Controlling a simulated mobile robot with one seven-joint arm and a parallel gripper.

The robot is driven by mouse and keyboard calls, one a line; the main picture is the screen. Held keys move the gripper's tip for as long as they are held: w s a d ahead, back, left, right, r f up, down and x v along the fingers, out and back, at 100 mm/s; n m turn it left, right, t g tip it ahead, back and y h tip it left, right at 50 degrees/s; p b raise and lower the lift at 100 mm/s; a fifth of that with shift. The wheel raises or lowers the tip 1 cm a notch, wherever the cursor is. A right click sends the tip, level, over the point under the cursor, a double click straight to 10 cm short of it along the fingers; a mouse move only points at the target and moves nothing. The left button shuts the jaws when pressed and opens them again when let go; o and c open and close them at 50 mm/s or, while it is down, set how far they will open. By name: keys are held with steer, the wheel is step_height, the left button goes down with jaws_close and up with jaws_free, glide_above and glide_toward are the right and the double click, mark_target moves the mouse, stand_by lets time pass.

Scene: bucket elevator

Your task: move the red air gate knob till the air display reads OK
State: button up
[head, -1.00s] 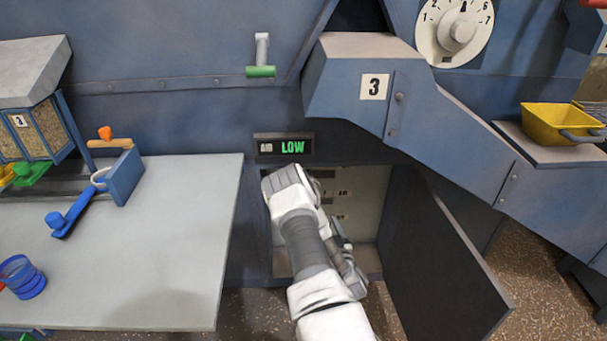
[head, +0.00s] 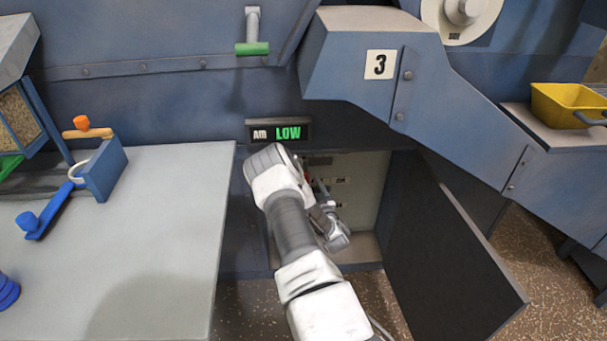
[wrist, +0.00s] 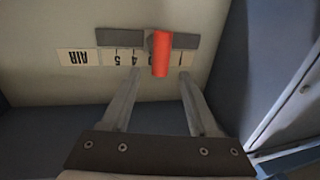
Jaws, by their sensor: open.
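The red air gate knob (wrist: 161,53) sits on a dark horizontal slot (wrist: 120,37) in the wrist view, above an upside-down number scale (wrist: 125,58) marked AIR. The knob covers part of the scale, between the 4 and the 1. My gripper (wrist: 160,76) is open, one finger on each side of the knob's lower end, with gaps showing on both sides. How deep the knob lies between the fingers I cannot tell. In the head view my arm hides most of the knob. The air display (head: 278,132) reads LOW in green.
The scale is inside an open cabinet (head: 368,190) under the display. Its dark door (head: 450,255) stands open at the right. A grey table (head: 150,235) lies to the left. A blue chute marked 3 (head: 350,75) overhangs the cabinet.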

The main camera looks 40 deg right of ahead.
mark_target(304, 171)
steer(key=b+x, duration=0.2)
steer(key=x, duration=0.6)
steer(key=shift+w+d, duration=0.1)
steer(key=c, duration=0.9)
steer(key=shift+f, duration=0.1)
jaws_close()
steer(key=shift+f, duration=0.1)
